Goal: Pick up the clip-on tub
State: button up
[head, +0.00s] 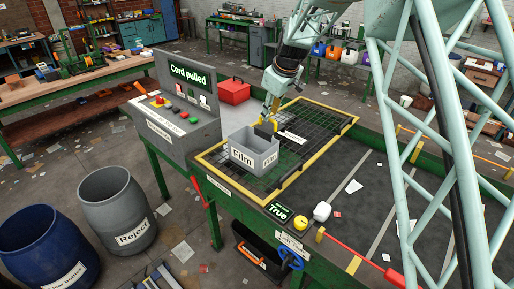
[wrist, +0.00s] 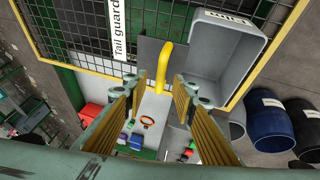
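The clip-on tub (head: 244,158) is a grey, open-topped box labelled "Film". It sits upright at the left part of the dark mesh guard and looks empty. In the wrist view the tub (wrist: 220,55) is at the upper right. A yellow curved handle (wrist: 164,68) on a dark grey plate shows beside it. My gripper (head: 269,117) points down at the tub's back side. In the wrist view my gripper (wrist: 156,88) is open, its two fingers apart with the handle showing in the gap between them. I cannot tell how far the fingertips are from the handle.
The mesh guard has a yellow frame (head: 322,104) and a "Tail guard" label (wrist: 121,38). A grey control box (head: 178,110) reading "Cord pulled" stands at its left. A red box (head: 234,91) is behind. A yellow button (head: 301,224) and white bottle (head: 322,211) are in front. Barrels (head: 117,208) stand below left.

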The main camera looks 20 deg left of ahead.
jog(key=shift+f, duration=0.15)
jog(key=shift+p+x, duration=0.3)
jog(key=shift+x, duration=2.2)
grip_shut()
